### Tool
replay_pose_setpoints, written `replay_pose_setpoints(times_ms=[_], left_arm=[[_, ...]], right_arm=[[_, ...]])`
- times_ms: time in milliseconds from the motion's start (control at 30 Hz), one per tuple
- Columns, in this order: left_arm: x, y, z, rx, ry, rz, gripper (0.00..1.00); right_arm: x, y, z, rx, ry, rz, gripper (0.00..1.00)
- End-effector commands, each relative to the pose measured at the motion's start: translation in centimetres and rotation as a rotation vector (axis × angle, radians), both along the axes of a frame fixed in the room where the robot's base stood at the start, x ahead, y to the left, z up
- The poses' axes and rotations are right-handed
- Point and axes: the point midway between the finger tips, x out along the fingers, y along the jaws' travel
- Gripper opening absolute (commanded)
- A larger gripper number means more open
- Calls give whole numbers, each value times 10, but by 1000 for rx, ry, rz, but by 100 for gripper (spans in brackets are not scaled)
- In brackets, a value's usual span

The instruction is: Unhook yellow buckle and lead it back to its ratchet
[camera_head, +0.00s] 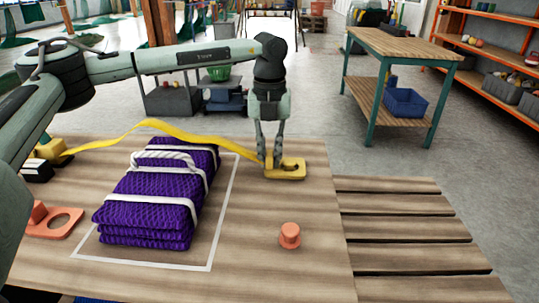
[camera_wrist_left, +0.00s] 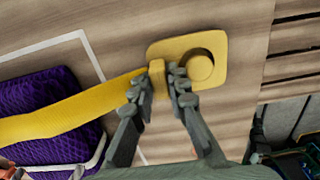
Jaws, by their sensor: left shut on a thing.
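The yellow buckle (camera_head: 290,175) is a flat plate with a round hole, on the table right of the purple net bundle (camera_head: 150,198). In the left wrist view the buckle (camera_wrist_left: 182,46) surrounds a round yellow peg (camera_wrist_left: 201,69); whether it is lifted at all I cannot tell. My left gripper (camera_head: 269,161) points down, its fingers (camera_wrist_left: 164,76) shut on the buckle's strap-end tab. A yellow strap (camera_head: 165,127) runs from the buckle, arching behind and above the bundle, to the yellow ratchet (camera_head: 50,149) at the left. My right gripper is not in view.
An orange plate with a hole (camera_head: 60,222) lies at the left and an orange peg (camera_head: 289,235) stands at the front right. White straps (camera_head: 165,170) cross the bundle. A white outline (camera_head: 150,263) surrounds it. Slats with gaps (camera_head: 405,228) lie at the right.

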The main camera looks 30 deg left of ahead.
Motion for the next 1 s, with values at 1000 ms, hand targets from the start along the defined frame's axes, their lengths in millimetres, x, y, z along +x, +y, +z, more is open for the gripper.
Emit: replay_pose_setpoints(times_ms=[1000], left_arm=[[0,0,33,0,-1,0,0]], right_arm=[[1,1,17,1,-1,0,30]])
